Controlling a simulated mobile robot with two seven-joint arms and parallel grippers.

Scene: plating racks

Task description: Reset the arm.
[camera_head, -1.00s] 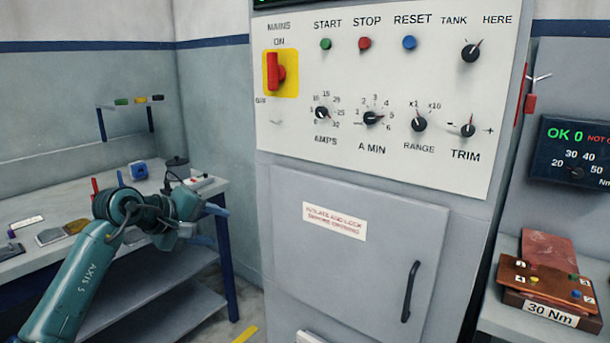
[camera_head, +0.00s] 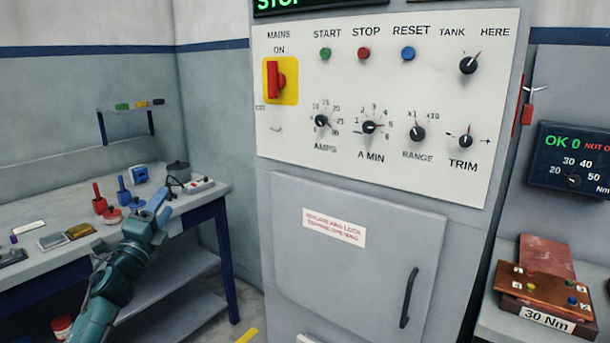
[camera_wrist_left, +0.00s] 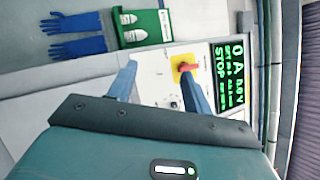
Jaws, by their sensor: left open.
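My left gripper (camera_head: 160,206) is in the lower left of the head view, in front of the side bench, with its teal arm coming up from the bottom left. In the left wrist view its two blue fingers (camera_wrist_left: 160,84) are spread apart with nothing between them. Beyond the fingers that view shows the red mains switch (camera_wrist_left: 184,67) on its yellow plate, turned sideways. The same switch (camera_head: 275,79) is upright at the upper left of the cabinet panel in the head view. The gripper is apart from the panel. My right gripper is in neither view.
The grey cabinet (camera_head: 350,260) with knobs and buttons fills the middle. The bench (camera_head: 70,270) at left holds red and blue tools, a pot and small blocks. A board marked 30 Nm (camera_head: 545,316) lies at right. Blue gloves (camera_wrist_left: 75,35) hang on the wall.

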